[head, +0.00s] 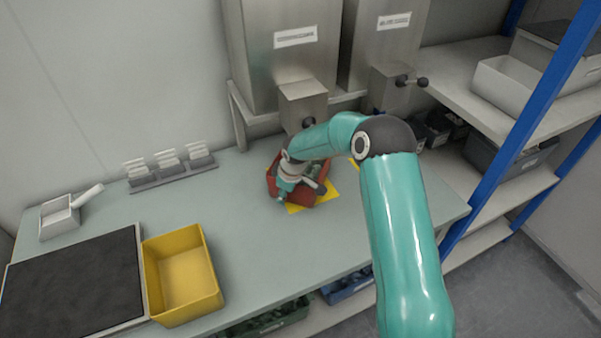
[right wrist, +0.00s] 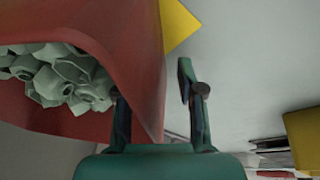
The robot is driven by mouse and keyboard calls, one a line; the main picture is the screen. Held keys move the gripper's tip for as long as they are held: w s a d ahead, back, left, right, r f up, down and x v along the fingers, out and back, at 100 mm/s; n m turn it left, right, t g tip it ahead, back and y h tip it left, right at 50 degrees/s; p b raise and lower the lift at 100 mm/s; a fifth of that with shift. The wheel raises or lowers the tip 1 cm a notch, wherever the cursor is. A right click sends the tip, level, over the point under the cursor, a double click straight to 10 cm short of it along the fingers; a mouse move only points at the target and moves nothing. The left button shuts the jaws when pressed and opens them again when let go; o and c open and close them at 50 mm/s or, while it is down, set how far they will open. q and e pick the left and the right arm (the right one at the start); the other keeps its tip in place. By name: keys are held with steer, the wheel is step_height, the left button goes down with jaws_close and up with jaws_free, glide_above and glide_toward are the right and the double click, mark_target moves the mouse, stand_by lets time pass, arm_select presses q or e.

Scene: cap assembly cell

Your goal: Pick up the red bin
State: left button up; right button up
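The red bin (head: 306,199) stands on the bench below the left steel hopper, partly over a yellow patch. In the right wrist view the red bin (right wrist: 150,70) fills the left side and holds several pale grey-green caps (right wrist: 65,75). My right gripper (head: 301,188) is at the bin, partly covering it in the head view. In the right wrist view my right gripper (right wrist: 151,88) has its fingers spread, with a bin wall between them. The right finger is apart from the wall; contact of the left finger is unclear. My left gripper is out of view.
A yellow bin (head: 183,275) stands at the front left beside a dark mat (head: 75,285). A small rack (head: 170,170) and a scoop-like tray (head: 62,215) are at the back left. Steel hoppers (head: 285,50) overhang behind; blue-posted shelving (head: 510,130) stands right.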

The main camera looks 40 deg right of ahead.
jaws_close()
steer(key=shift+r, duration=0.15)
stand_by(0.5)
